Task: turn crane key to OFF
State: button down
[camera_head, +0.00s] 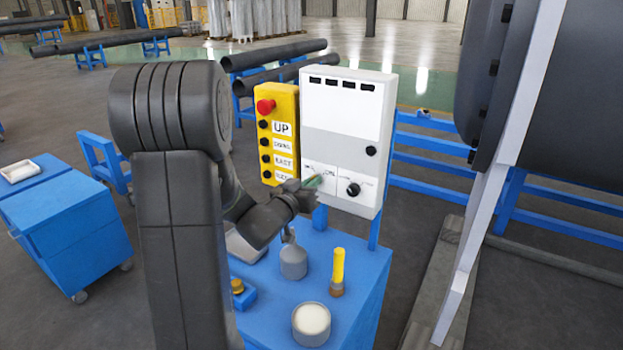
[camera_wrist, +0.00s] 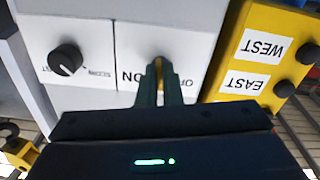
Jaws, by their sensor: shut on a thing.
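The crane key (camera_wrist: 159,69) shows in the wrist view as a narrow yellowish sliver between my fingertips. It sits on a white label panel of the control box, with ON lettering to the left and partly covered OFF lettering to the right, both upside down. My gripper (camera_wrist: 160,82) is shut on the key, its dark fingers hiding most of it. I cannot tell which mark the key points to. In the head view my gripper (camera_head: 314,182) reaches the lower left face of the white control box (camera_head: 345,110), and the key is hidden there.
A black rotary knob (camera_wrist: 65,60) is beside the key panel. The yellow pendant (camera_head: 278,140) with a red button adjoins the box.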

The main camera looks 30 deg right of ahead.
jog(key=shift+n+p, duration=1.35)
jog(key=shift+n, duration=1.85)
jog(key=shift+f, duration=0.1)
jog(key=c, duration=1.6)
grip_release()
jog(key=shift+a, duration=0.15)
jog(key=b+v, duration=0.2)
jog(key=v, duration=1.1)
jog(key=shift+s+a+b, duration=0.2)
jog(key=shift+s+b, duration=0.05)
jog(key=shift+b, duration=0.05)
jog(key=shift+d, duration=0.1)
